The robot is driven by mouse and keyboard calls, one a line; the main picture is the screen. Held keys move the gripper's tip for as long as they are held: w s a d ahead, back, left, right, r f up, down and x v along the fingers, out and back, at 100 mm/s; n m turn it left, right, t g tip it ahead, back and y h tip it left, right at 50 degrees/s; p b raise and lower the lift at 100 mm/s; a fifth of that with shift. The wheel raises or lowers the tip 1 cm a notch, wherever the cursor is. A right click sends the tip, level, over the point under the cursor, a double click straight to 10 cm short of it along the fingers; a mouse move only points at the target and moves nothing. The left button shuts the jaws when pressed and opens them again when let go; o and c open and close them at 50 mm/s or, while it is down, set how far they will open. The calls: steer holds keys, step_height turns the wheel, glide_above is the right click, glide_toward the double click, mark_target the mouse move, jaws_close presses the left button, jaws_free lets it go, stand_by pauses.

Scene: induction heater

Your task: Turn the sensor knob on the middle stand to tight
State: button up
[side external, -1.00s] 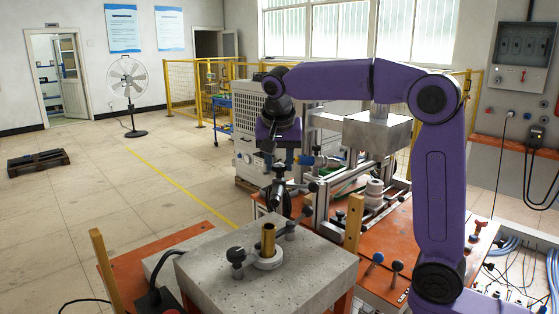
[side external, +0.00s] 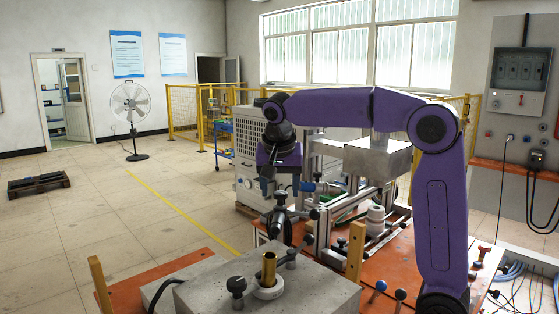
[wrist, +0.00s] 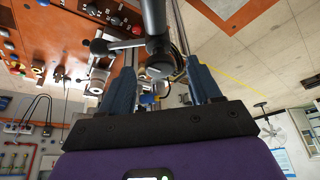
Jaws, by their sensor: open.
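The middle stand (side external: 280,219) carries a dark clamp with a metal knob end (side external: 280,197) at its top, and black ball knobs (side external: 314,213) to its right. My gripper (side external: 281,187) is open just above this clamp, pointing down. In the wrist view, the fingers of my gripper (wrist: 162,80) are apart on either side of a rounded metal knob end (wrist: 160,68). It seems not to be gripped; whether a finger touches it I cannot tell. A black ball knob (wrist: 99,47) on a bar lies left of it. Which knob is the sensor knob is not clear.
A concrete block (side external: 320,294) with a brass tube (side external: 269,268) and a black knob (side external: 236,286) stands in front. A wooden post (side external: 355,250) rises to the right. A metal frame with a white spool (side external: 376,220) stands behind. Open floor lies left.

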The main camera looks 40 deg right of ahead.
steer(key=v, duration=1.6)
steer(key=shift+s+r, duration=0.2)
steer(key=shift+r, duration=0.15)
steer(key=shift+a, duration=0.1)
steer(key=s+f+n+y, duration=0.1)
steer(key=s+f+n, duration=0.3)
steer(key=s+f, duration=0.1)
steer(key=s+f+n+g, duration=0.1)
steer(key=s+f+n, duration=0.4)
steer(key=f, duration=0.3)
steer(key=s+f+n+g+y, duration=0.1)
steer(key=s+f+n, duration=0.4)
steer(key=f, duration=0.2)
steer(key=shift+s+a+f+y, duration=0.1)
steer(key=shift+a+f+y, duration=0.1)
steer(key=shift+y, duration=0.1)
steer(key=s+d+f+n, duration=0.1)
steer(key=s+f+n, duration=0.3)
steer(key=s, duration=0.3)
steer(key=s+d+f+n+y, duration=0.1)
steer(key=s+d+f+n, duration=0.1)
steer(key=s+f, duration=0.5)
steer(key=shift+s+d+n+g, duration=0.3)
steer(key=shift+s+n+g, duration=0.1)
steer(key=shift+n, duration=0.5)
